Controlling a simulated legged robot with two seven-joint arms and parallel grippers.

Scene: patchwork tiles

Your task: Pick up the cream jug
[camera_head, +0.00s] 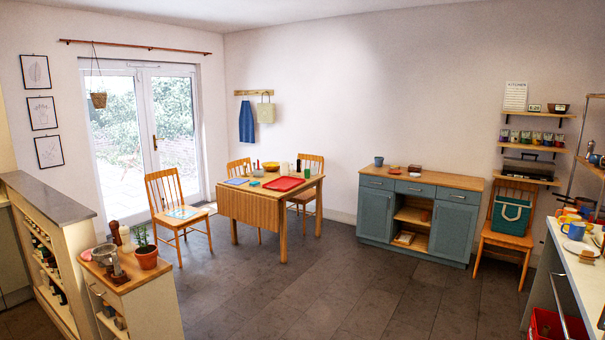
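I cannot pick out the cream jug for certain; the small tableware is too far away or too crowded to tell. Neither of my grippers is in view.
Wooden chairs (177,206) stand around the table. A blue-grey sideboard (418,215) and a chair holding a green bag (511,215) line the back wall. A low cabinet (133,283) with a potted plant is at front left. The middle of the tiled floor is clear.

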